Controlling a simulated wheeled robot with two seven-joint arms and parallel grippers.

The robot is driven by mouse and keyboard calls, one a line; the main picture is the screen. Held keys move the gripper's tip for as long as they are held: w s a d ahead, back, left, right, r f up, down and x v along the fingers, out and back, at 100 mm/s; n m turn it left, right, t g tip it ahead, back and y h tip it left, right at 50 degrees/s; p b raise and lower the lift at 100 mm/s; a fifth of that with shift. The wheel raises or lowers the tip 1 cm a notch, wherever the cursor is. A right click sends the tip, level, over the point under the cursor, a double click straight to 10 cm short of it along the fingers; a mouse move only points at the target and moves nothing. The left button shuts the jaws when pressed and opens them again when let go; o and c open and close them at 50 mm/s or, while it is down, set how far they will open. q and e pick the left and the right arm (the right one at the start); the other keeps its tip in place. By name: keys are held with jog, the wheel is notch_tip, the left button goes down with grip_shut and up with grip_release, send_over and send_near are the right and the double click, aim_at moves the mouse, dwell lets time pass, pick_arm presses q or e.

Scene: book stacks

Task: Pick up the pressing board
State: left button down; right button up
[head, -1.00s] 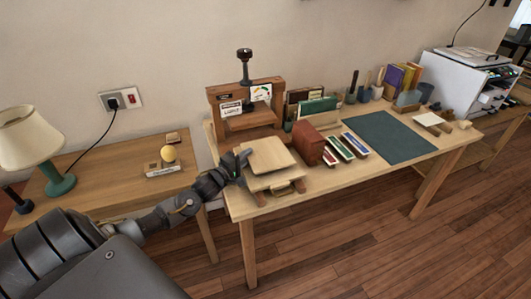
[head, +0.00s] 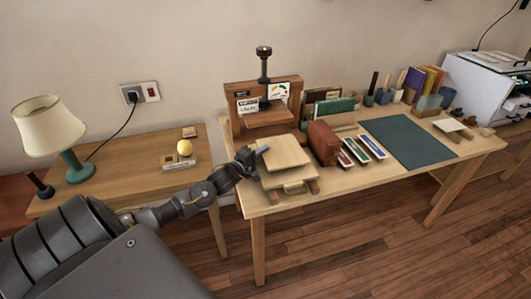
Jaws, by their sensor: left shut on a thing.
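The fingers partly hide the board's left edge. My right gripper does not show.
A wooden screw press (head: 266,116) stands just behind the board. A brown block (head: 323,142) and several coloured boxes (head: 362,150) are close on the right. A green mat (head: 410,140) lies farther right. A lamp (head: 50,128) stands on the left side table.

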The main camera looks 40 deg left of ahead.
pick_arm(q)
notch_tip(320, 180, up, 2)
jog(key=shift+r, duration=0.25)
jog(key=d+r, duration=0.4)
jog(key=r, duration=0.1)
jog(key=shift+d+r, duration=0.2)
jog(key=shift+d, duration=0.05)
jog(key=d+r, duration=0.4)
jog(key=d, duration=0.5)
jog(key=shift+d+r, duration=0.3)
jog(key=shift+d, duration=0.05)
